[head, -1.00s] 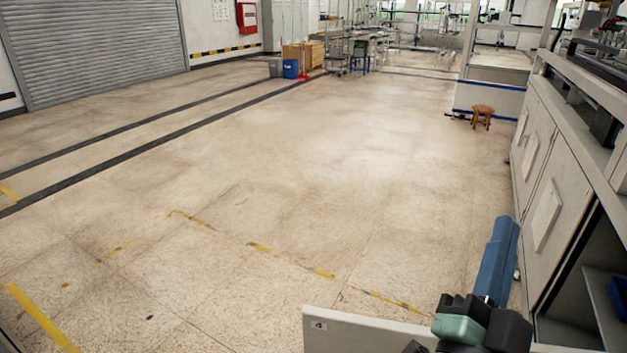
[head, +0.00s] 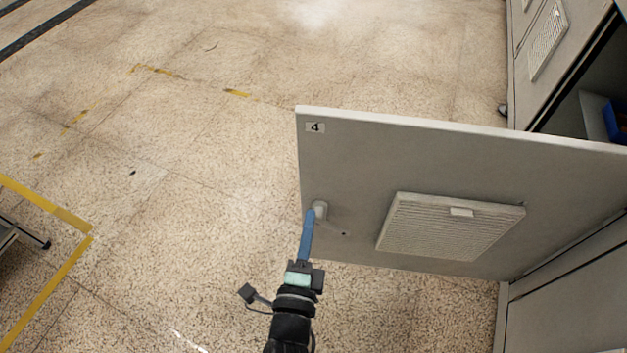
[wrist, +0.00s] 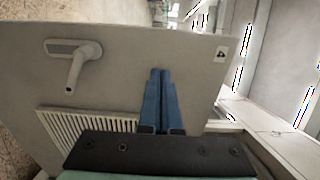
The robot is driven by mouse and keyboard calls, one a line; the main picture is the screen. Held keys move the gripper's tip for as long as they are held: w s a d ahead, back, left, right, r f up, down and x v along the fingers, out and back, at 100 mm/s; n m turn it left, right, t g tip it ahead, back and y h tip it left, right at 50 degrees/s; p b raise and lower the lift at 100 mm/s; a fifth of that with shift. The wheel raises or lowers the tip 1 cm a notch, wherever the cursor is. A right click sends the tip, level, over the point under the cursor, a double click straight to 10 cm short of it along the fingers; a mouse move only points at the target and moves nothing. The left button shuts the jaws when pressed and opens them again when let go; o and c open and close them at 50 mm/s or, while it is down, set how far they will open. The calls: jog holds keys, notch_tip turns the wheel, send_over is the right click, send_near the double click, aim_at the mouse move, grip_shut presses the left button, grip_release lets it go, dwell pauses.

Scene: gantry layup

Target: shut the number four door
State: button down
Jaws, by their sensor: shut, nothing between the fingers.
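The number four door (head: 350,165) stands open, jutting left from the cabinet, with a small "4" label (head: 315,127) at its upper free corner. Its handle (head: 320,209) is near the free edge, and a louvred vent (head: 450,227) is right of it. My gripper (head: 309,213) has its blue fingers together, in front of this face, overlapping the handle in the head view. In the wrist view the closed fingertips (wrist: 161,72) point at the door panel (wrist: 120,80), with the handle (wrist: 75,60) to their left, apart from them. I cannot tell whether they touch the panel.
The cabinet opening (head: 565,115) behind the door shows a blue bin (head: 614,120) inside. Another vented door (head: 545,40) is farther along. The speckled floor (head: 200,200) left of the door is clear, with yellow tape lines (head: 45,205) and a dark-legged item at the left edge.

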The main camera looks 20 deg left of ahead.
aim_at(319, 170)
jog(key=x, duration=0.9)
jog(key=shift+w, duration=0.3)
jog(key=shift+a, duration=0.1)
